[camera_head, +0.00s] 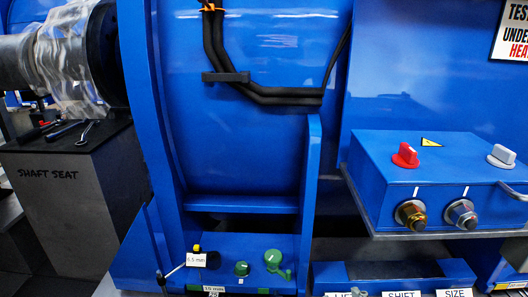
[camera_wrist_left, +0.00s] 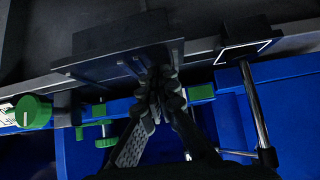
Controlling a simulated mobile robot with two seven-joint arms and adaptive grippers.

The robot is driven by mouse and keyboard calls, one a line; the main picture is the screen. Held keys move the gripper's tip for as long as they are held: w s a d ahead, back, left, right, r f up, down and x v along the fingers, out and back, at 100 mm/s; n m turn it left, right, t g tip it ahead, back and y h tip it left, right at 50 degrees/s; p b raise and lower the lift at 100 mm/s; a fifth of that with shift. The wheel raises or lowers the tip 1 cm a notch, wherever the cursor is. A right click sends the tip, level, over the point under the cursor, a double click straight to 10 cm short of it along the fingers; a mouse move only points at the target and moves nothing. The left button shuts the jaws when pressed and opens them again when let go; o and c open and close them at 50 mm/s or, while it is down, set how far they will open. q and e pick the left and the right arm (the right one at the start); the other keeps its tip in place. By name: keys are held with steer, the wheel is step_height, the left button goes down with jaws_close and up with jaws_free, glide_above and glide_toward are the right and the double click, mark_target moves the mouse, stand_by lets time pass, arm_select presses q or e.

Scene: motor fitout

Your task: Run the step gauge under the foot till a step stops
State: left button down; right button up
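My left gripper (camera_wrist_left: 157,88) shows in the left wrist view, its dark fingers close together at the tips. The tips lie against or just in front of a dark block (camera_wrist_left: 115,42); I cannot tell whether they hold it. I cannot make out the step gauge for certain. In the head view the lower blue base of the motor frame (camera_head: 225,248) carries a large green knob (camera_head: 273,257), a smaller green knob (camera_head: 242,268) and a small "5.5 mm" tag (camera_head: 196,260). Neither gripper shows in the head view.
A blue control box (camera_head: 430,170) with red and white knobs juts out at the right. A dark stand marked "SHAFT SEAT" (camera_head: 60,190) is at the left. A dark pad with a white outline (camera_wrist_left: 240,52) and silver posts (camera_wrist_left: 254,105) lie right of my left gripper.

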arm_select(q)
steer(key=p+v, duration=0.8)
steer(key=v, duration=0.1)
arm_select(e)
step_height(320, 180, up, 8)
arm_select(q)
steer(key=shift+d+f, duration=0.1)
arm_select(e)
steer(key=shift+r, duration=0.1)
